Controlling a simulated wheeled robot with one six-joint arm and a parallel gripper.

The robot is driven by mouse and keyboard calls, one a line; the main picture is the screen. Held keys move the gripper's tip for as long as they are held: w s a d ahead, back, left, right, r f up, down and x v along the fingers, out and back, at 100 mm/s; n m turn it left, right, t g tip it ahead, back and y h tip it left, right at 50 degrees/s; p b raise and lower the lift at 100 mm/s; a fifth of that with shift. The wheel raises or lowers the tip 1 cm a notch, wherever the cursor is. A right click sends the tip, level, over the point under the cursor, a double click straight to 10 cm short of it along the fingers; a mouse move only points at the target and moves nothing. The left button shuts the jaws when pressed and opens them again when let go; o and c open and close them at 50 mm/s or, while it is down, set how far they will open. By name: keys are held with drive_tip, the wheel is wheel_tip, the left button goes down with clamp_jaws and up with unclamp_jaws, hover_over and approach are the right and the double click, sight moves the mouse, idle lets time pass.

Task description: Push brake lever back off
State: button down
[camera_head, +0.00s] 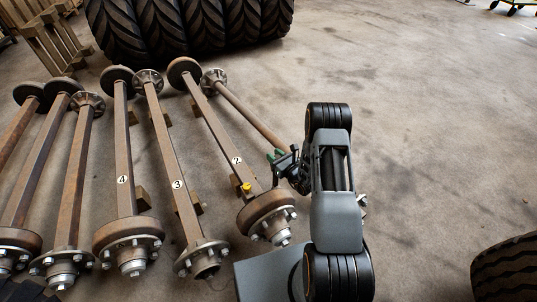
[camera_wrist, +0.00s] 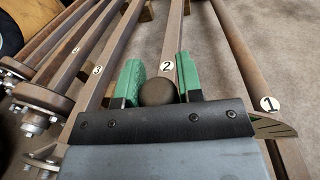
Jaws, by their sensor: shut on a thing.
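My gripper (camera_head: 278,156) is above the axle marked 2 (camera_head: 221,133), towards its near end. In the wrist view its two green fingers (camera_wrist: 158,80) stand on either side of a dark round knob (camera_wrist: 158,93). The gripper is shut on this knob, which looks like the end of the brake lever seen end-on. The rest of the lever is hidden below the gripper and arm. A small yellow part (camera_head: 246,187) sits on axle 2 near its rusty brake drum (camera_head: 265,207). Axle 2 runs away behind the knob in the wrist view (camera_wrist: 184,45).
The axle marked 1 (camera_head: 251,116) lies close on the right of axle 2, partly behind my arm. Axles marked 3 (camera_head: 167,151) and 4 (camera_head: 123,147) and others lie to the left. Large tyres (camera_head: 185,28) stand at the back.

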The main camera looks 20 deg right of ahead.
drive_tip(key=shift+s+a, duration=0.15)
drive_tip(key=shift+a, duration=0.1)
drive_tip(key=c, duration=0.8)
unclamp_jaws()
drive_tip(key=shift+a, duration=0.15)
drive_tip(key=shift+d, duration=0.2)
drive_tip(key=shift+s+d, duration=0.15)
drive_tip(key=shift+s, duration=0.1)
drive_tip(key=p+v, duration=0.2)
drive_tip(key=v, duration=1.1)
drive_tip(key=shift+p, duration=0.35)
drive_tip(key=shift+s, duration=0.15)
drive_tip(key=shift+r, duration=0.15)
